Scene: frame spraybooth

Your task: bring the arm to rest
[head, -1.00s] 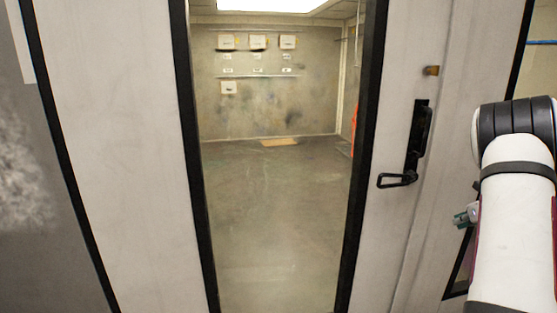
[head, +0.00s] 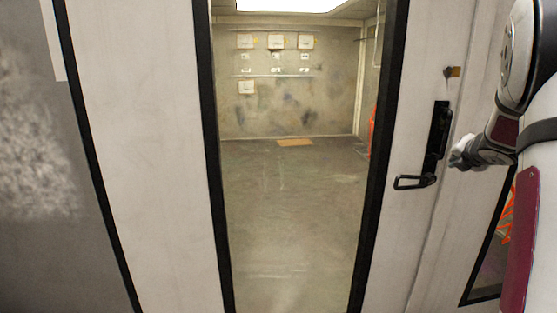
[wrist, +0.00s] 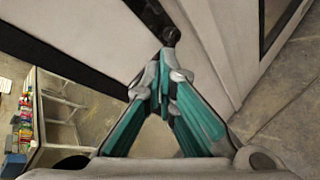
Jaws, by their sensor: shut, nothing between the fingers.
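My gripper (wrist: 163,62) shows in the wrist view with its teal and grey fingers closed together and nothing between them. In the head view my gripper (head: 460,155) is small and partly hidden by my arm, at the right. It appears just right of the black door handle (head: 436,140) on the pale door panel. I cannot tell whether it touches the panel. My white arm fills the right edge of the head view.
A doorway opens in the middle onto a booth with a bare concrete floor (head: 290,220). White boxes (head: 276,42) hang on its back wall. A tan mat (head: 294,142) lies at the back. A rack with colourful items (wrist: 25,115) stands left in the wrist view.

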